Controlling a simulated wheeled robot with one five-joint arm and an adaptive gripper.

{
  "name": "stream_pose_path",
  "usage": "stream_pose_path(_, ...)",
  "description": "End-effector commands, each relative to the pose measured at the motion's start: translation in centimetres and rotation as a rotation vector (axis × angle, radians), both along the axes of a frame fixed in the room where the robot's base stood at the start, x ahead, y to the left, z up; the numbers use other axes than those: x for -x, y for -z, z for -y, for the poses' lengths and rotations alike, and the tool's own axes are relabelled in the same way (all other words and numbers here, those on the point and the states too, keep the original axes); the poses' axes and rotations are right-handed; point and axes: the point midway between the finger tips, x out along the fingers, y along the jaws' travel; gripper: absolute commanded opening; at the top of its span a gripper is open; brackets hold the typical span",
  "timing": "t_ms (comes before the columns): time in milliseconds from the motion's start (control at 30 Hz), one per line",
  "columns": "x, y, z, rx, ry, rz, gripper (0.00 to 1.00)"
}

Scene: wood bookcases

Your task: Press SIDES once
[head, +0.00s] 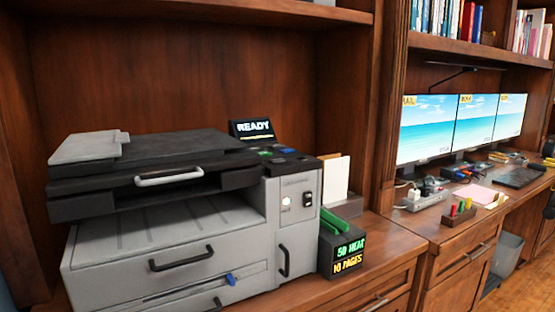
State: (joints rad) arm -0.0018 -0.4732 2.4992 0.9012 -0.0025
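A grey and black printer (190,222) stands on the wooden counter at the left. A small tilted screen (254,129) on its top reads READY. Below the screen is a dark control panel (277,154) with a green button (265,153) and several dark bluish ones; their labels are too small to read, so I cannot tell which is SIDES. The upper right of the printer's front has a round whitish button (286,201) and a black switch (307,198), with unreadable print. My gripper is not in view.
A dark box (340,256) with a green handle and a lit display reading about "50 HEAT, 10 PAGES" stands close to the printer's right. A paper holder (345,207) is behind it. Black handles (181,258) stick out from the printer's front. A desk with monitors (427,128) is further right.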

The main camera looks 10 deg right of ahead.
Motion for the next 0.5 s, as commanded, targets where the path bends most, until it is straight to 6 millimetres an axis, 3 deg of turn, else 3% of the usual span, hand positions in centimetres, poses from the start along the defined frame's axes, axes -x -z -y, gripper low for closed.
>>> stream_pose_path(300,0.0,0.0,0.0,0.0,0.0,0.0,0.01)
stream_pose_path(500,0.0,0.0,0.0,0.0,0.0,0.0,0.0)
